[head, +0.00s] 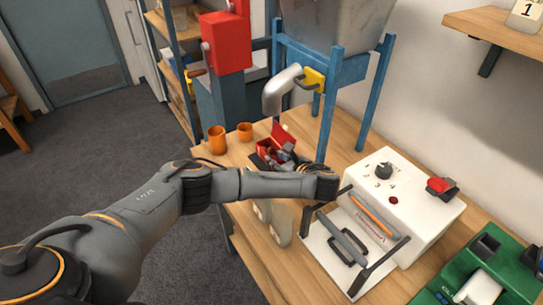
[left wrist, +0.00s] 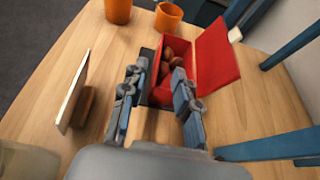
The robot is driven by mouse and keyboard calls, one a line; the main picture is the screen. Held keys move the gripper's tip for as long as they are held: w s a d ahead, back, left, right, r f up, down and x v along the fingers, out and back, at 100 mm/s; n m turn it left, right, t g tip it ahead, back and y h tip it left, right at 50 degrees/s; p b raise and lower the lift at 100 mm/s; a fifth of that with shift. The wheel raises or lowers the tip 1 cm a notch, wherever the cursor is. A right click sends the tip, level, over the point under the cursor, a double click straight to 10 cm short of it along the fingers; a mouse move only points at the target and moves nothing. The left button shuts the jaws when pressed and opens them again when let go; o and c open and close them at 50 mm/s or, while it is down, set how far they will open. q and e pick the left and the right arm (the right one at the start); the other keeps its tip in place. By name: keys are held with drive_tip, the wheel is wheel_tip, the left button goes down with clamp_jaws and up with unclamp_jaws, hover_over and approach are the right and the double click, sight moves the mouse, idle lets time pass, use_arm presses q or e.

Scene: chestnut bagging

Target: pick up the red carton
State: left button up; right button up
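The red carton (left wrist: 160,97) stands on the wooden table with its lid (left wrist: 215,58) tipped open to the right. Several brown chestnuts (left wrist: 170,66) lie inside it. In the head view the carton (head: 282,133) is partly hidden behind my left gripper (head: 279,157). In the left wrist view my left gripper (left wrist: 158,82) has its fingers apart, one to the left of the carton's near end and one overlapping its right side. I cannot tell whether either finger touches the carton. My right gripper is not in view.
Two orange cups (head: 217,140) (head: 245,131) stand at the table's far left edge. A white sealing machine (head: 415,215) stands to the right. The blue legs (head: 328,125) of a hopper stand rise close behind the carton. A small upright board (left wrist: 73,92) is left of the gripper.

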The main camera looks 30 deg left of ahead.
sight(264, 153)
use_arm(q)
drive_tip(key=x, duration=0.2)
drive_tip(key=shift+w+a+f, duration=0.15)
drive_tip(key=shift+a+f, duration=0.05)
drive_tip(key=shift+a, duration=0.05)
drive_tip(key=shift+w+a+f, duration=0.15)
drive_tip(key=shift+w+a, duration=0.05)
drive_tip(key=shift+a, duration=0.2)
drive_tip(key=x, duration=0.4)
drive_tip(key=shift+w+a+f, duration=0.2)
drive_tip(key=shift+a+f, duration=0.05)
drive_tip(key=shift+c, duration=0.7)
clamp_jaws()
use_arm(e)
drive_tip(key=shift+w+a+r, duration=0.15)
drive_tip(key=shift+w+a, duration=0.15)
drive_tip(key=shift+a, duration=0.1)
